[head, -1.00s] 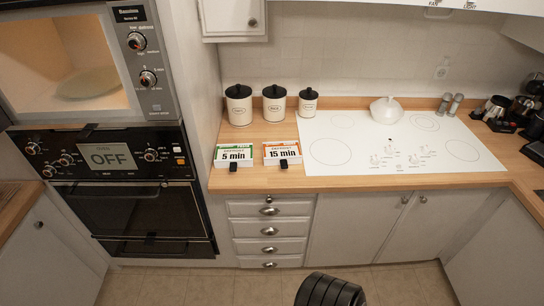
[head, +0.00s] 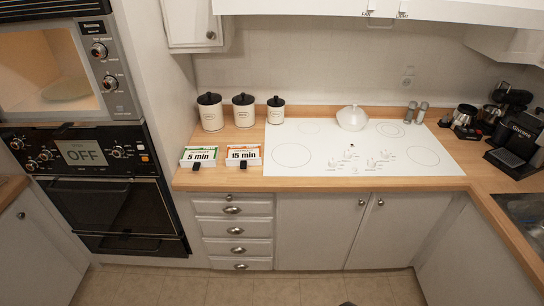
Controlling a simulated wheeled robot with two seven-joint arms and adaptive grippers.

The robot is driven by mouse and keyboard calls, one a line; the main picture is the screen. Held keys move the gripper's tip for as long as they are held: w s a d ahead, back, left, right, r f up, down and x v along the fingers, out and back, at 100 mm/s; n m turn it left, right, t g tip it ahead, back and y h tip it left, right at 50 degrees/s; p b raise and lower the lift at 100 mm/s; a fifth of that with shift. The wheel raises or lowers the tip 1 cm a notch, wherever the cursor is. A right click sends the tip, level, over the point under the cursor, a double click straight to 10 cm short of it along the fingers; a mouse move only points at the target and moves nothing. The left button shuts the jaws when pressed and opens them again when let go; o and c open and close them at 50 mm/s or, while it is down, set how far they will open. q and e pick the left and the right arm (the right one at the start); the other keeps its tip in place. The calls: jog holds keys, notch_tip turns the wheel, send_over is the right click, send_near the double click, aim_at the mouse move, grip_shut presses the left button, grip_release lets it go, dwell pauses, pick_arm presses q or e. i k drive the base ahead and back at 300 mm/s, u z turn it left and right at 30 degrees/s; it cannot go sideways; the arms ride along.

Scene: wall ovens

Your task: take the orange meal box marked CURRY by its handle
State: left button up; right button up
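The orange and white meal box (head: 243,153) lies on the wooden counter, left of the white cooktop. It reads "15 min"; the smaller print is too small to read, so I cannot make out CURRY. Its short black handle (head: 245,167) points toward me at the counter's front edge. A green and white meal box (head: 199,154) reading "5 min" lies just left of it, with a similar black handle (head: 196,166). Neither of my grippers is in view, and nothing touches the boxes.
Several black-lidded white canisters (head: 210,112) stand behind the boxes. A white lidded pot (head: 352,117) sits on the cooktop (head: 310,170). A microwave (head: 60,65) stands open above the oven (head: 95,190), whose display reads OFF. A coffee machine (head: 515,145) is at right. Floor in front is clear.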

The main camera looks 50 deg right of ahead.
aim_at(243, 155)
jog(key=z, duration=0.75)
jog(key=i, duration=0.45)
